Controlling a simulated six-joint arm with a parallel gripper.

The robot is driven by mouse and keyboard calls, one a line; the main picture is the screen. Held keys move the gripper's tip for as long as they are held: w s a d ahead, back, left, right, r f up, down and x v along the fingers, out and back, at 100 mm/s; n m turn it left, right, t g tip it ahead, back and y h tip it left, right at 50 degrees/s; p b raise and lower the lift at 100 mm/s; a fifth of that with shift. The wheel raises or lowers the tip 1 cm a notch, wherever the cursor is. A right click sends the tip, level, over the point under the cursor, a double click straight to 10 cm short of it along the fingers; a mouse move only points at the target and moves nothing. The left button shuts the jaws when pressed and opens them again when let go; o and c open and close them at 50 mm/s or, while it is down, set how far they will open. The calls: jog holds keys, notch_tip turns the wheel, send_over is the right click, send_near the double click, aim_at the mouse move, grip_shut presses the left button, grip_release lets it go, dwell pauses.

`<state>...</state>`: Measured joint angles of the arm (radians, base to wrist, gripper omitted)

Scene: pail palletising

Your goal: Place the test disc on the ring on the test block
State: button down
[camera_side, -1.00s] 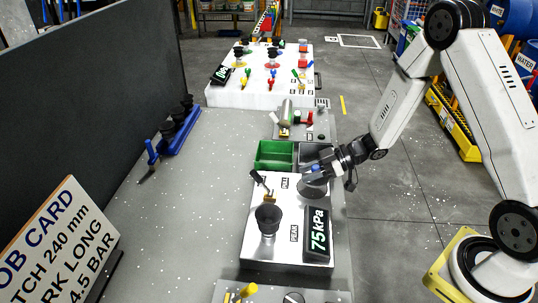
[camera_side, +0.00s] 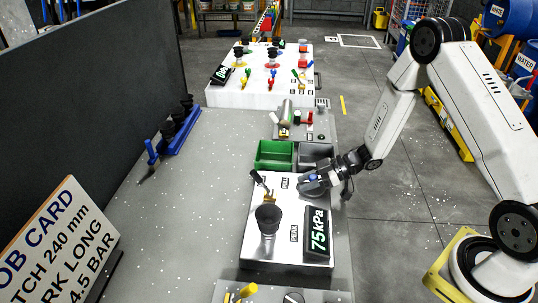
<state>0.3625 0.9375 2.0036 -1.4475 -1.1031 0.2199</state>
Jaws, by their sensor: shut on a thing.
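The test block (camera_side: 255,250) is a pale, flat-topped box in the middle of the bench. It carries a black suction cup (camera_side: 268,216), a small black-handled lever (camera_side: 261,181) and a display (camera_side: 317,232) reading 75kPa. My gripper (camera_side: 322,180) is over the block's far right corner, reaching in from the right. It is shut on the grey test disc (camera_side: 309,188), which is partly covered by the gripper. The disc is at or just above the block's top; I cannot tell whether it touches. The ring is not visible; the disc and gripper hide the surface there.
A green bin (camera_side: 273,155) and a grey bin (camera_side: 315,150) stand just behind the block. A blue rack (camera_side: 176,137) with black cups is at left, near the dark panel (camera_side: 90,85). The bench left of the block is clear.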

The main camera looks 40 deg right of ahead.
jog(key=shift+c, duration=2)
grip_release()
jog(key=shift+r, duration=0.15)
jog(key=v, duration=1.2)
jog(key=shift+a, duration=0.1)
jog(key=w+r+m+t+h, duration=0.25)
jog(key=w+m+h, duration=0.2)
jog(key=h, duration=0.35)
jog(key=s+a+r+m+g+h, duration=0.3)
jog(key=s+a+m+g, duration=0.4)
jog(key=s, duration=0.7)
jog(key=shift+a+r, duration=0.3)
jog(key=shift+a, duration=0.55)
